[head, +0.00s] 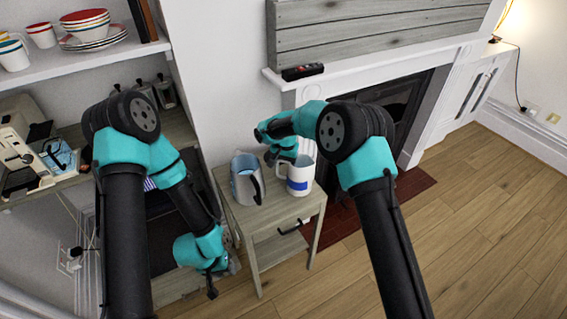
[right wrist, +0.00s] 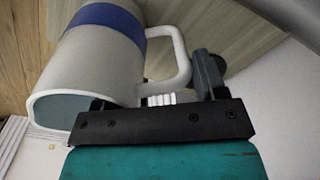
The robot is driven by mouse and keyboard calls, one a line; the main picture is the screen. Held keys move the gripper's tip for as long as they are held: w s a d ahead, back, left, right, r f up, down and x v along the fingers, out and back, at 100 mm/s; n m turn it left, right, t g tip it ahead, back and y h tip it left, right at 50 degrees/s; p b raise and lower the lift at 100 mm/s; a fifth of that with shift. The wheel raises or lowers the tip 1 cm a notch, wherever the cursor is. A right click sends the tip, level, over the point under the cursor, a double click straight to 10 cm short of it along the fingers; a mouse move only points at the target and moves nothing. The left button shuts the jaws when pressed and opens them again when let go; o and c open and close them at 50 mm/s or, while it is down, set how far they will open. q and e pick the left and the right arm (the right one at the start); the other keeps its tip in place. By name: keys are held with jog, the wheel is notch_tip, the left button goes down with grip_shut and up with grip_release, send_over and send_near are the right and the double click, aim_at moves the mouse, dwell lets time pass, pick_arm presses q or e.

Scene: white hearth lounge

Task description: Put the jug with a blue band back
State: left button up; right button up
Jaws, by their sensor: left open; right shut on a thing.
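The white jug with a blue band (head: 299,171) is upright at the right side of the small wooden side table (head: 275,215). Whether its base touches the top is hard to tell. In the right wrist view the jug (right wrist: 95,65) shows its blue band, pale blue inside and handle. My right gripper (head: 276,158) is at the jug's far side, shut on its handle; the fingers (right wrist: 185,95) show at the handle in the wrist view. My left gripper (head: 222,276) is open and empty, low to the left of the side table.
A grey metal jug (head: 243,183) with a dark handle stands close to the left on the same table. A shelf with bowls and plates (head: 90,28) is at the upper left. A fireplace with a white mantel (head: 400,65) is behind to the right. The wooden floor (head: 480,230) at right is clear.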

jog(key=shift+f, duration=0.1)
jog(key=o, duration=1.7)
jog(key=r, duration=1.2)
jog(key=shift+s+d+r, duration=0.15)
jog(key=shift+d, duration=0.25)
